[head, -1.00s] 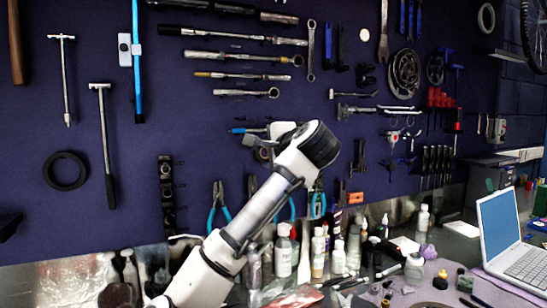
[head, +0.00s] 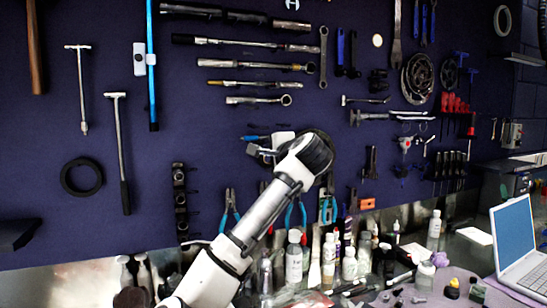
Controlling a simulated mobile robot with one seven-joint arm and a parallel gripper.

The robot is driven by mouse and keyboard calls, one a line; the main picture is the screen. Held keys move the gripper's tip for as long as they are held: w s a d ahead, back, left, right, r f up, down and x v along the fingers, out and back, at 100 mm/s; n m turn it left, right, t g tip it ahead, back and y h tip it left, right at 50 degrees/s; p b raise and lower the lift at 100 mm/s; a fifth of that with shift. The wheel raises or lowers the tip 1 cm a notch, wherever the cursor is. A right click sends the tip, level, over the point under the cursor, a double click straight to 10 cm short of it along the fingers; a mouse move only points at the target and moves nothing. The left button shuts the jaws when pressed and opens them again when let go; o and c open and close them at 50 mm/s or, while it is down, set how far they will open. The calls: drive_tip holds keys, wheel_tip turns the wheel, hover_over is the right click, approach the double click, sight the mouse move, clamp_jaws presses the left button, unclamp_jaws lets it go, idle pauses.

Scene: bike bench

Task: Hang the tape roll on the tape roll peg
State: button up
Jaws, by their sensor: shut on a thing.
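My gripper (head: 266,152) is in front of the dark blue tool wall, near the middle of the head view, mostly hidden behind my own wrist. A dark, rounded thing shows in part at its jaws; it appears to be the tape roll, and the jaws are shut on it. Its full outline is hidden. A black ring (head: 82,177) hangs flat on the wall at the left, well apart from my gripper. I cannot make out which peg is the tape roll peg.
Wrenches (head: 262,66) hang above my gripper and pliers (head: 229,211) below it. Bottles (head: 294,256) crowd the bench under the wall. A laptop (head: 518,240) stands at the right.

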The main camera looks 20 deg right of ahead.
drive_tip(key=shift+p+x, duration=0.7)
drive_tip(key=shift+x, duration=0.4)
drive_tip(key=o, duration=1.1)
drive_tip(key=shift+c, duration=0.2)
drive_tip(key=b+v, duration=0.4)
drive_tip(key=v, duration=0.9)
drive_tip(key=shift+s, duration=0.35)
